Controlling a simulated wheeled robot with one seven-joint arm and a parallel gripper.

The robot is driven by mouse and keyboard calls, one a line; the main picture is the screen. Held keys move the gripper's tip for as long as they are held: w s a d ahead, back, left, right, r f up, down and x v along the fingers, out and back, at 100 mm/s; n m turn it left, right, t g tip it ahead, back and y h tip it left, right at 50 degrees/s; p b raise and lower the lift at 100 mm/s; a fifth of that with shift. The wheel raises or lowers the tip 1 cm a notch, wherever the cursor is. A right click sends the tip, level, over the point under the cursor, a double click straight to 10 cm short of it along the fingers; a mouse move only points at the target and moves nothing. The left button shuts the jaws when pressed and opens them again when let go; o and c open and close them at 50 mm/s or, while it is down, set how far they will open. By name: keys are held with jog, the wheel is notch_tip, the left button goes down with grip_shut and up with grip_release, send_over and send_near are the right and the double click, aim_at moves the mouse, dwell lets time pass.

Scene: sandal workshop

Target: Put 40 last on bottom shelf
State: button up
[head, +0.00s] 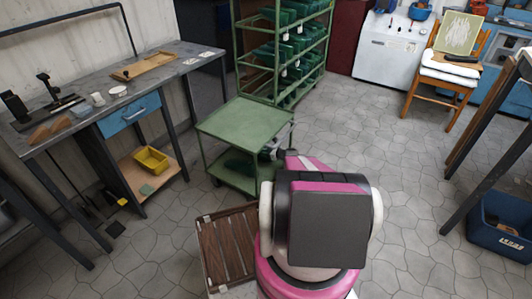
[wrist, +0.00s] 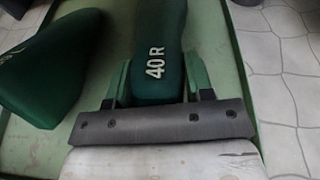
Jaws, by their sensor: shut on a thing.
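In the wrist view my gripper (wrist: 157,80) is shut on a dark green last (wrist: 157,25) marked "40 R", with one finger on each side of it. The held last lies over a green shelf surface with a raised rim (wrist: 232,50); I cannot tell whether it touches that surface. A second green last (wrist: 45,65) lies to its left, apart from it. In the head view the green cart has an empty top shelf (head: 245,127) and a bottom shelf (head: 222,172) with a dark green last (head: 240,165). My arm hides the cart's right side and most of the gripper.
A tall green rack (head: 285,50) with several green lasts stands behind the cart. A workbench (head: 85,105) with a yellow bin (head: 151,159) below is on the left.

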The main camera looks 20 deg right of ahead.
jog(key=o, duration=1.1)
